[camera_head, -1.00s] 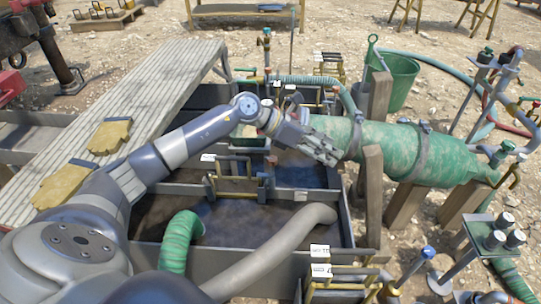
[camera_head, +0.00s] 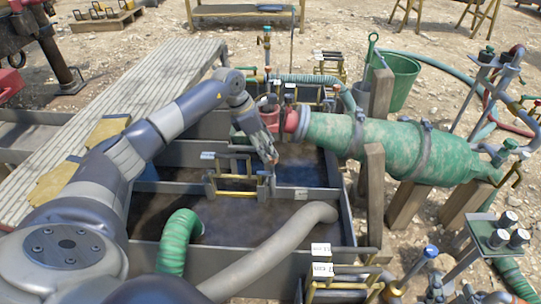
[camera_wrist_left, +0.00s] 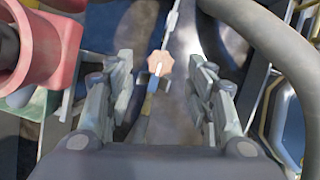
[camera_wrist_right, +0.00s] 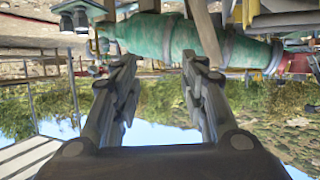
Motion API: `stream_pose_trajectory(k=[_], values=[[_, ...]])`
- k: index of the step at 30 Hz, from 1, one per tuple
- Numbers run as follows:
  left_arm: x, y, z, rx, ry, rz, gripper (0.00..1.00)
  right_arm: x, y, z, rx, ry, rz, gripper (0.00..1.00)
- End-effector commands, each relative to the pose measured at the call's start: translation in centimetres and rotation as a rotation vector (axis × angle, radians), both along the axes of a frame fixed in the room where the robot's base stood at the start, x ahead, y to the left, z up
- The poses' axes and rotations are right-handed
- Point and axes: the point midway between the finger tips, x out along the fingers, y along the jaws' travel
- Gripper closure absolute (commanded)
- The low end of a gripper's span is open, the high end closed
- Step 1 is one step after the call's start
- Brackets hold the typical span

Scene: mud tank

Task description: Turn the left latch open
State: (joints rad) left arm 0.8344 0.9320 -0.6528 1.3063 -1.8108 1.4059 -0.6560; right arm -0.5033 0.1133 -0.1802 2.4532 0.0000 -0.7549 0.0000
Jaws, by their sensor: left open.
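My left gripper (camera_head: 271,160) points down over the mud tank (camera_head: 165,252), beside the far end of a small gate with yellow bars (camera_head: 236,183). In the left wrist view its fingers (camera_wrist_left: 168,92) are apart with nothing held. A small pinkish, many-sided knob (camera_wrist_left: 160,64) on a thin rod shows between and beyond the fingertips, with blue and yellow parts below it. It may belong to the latch; I cannot tell for sure. My right gripper (camera_wrist_right: 158,85) shows in the right wrist view with fingers apart and empty.
A green cylinder (camera_head: 390,145) with a red end fitting (camera_head: 291,121) lies on wooden posts right of the tank. Its fitting is close to my left gripper. A grey hose (camera_head: 285,245) and a green hose (camera_head: 178,240) run into the tank. A plank platform (camera_head: 130,100) is at left.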

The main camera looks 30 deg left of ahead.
Motion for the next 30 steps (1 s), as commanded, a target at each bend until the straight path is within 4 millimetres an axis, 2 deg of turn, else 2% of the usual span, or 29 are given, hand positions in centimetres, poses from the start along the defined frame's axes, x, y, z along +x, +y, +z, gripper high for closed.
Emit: stream_pose_trajectory(k=[3,9,21,27,30], values=[[0.4,-0.5,-1.7,-0.001,0.001,-0.001,0.51,0.9,0.5,1.5,0.021,-0.09,0.006,0.6],[0.9,-0.9,-3.1,0.0,0.0,0.0,0.51,1.5,0.9,3.5,0.046,-0.188,0.012,0.6],[1.0,-1.1,-3.5,0.0,0.0,0.0,0.51,1.7,1.0,4.2,0.053,-0.22,0.014,0.6],[1.0,-1.1,-3.5,0.0,0.0,0.0,0.95,1.7,1.0,4.2,0.053,-0.219,0.013,0.6],[1.0,-1.1,-3.5,0.0,0.0,0.0,0.95,1.7,1.0,4.2,0.053,-0.218,0.013,0.6]])
